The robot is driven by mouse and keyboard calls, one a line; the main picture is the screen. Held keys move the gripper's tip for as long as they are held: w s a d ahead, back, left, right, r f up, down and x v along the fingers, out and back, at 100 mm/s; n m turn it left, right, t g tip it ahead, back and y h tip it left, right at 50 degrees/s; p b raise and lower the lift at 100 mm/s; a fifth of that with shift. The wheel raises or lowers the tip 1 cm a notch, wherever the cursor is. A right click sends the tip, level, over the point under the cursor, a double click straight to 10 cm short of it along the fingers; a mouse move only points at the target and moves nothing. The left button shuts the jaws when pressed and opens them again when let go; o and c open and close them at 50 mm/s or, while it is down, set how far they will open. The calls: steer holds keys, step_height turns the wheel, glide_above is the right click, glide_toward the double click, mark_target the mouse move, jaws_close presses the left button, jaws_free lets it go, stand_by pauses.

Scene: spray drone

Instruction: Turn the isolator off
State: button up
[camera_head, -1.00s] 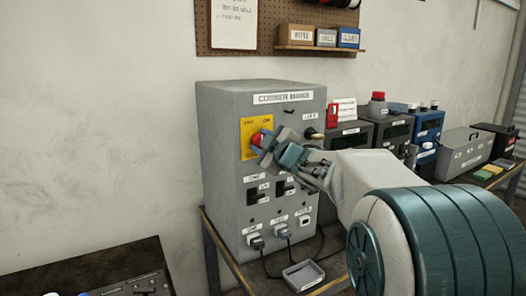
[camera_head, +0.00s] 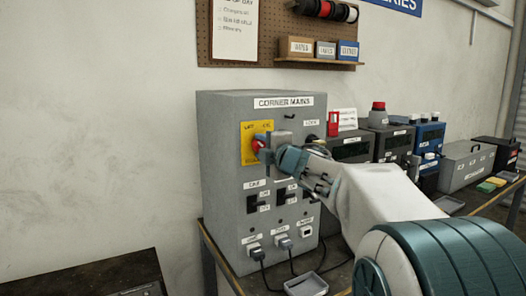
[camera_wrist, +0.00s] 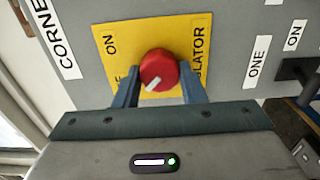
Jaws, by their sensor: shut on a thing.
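The isolator is a red rotary knob (camera_wrist: 160,70) with a white pointer mark, on a yellow plate (camera_wrist: 112,42) marked "ON" and "ISOLATOR". In the wrist view the pointer lies slanted, toward the lower left of the picture. My gripper (camera_wrist: 158,90) is shut on the knob, with one finger on each side of it. In the head view the yellow plate (camera_head: 248,155) is on the front of the grey "CORNER MAINS" box (camera_head: 222,190). My gripper (camera_head: 265,148) hides part of the knob there.
Black switches (camera_head: 252,203) and plugged-in cables (camera_head: 256,252) are below on the box front. A small grey tray (camera_head: 306,284) lies in front of the box. Chargers and cases stand along the bench to the right. A pegboard (camera_head: 270,50) hangs above.

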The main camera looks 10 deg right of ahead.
stand_by(0.5)
steer(key=o, duration=1)
steer(key=v, duration=1.4)
steer(key=shift+w+r, duration=0.1)
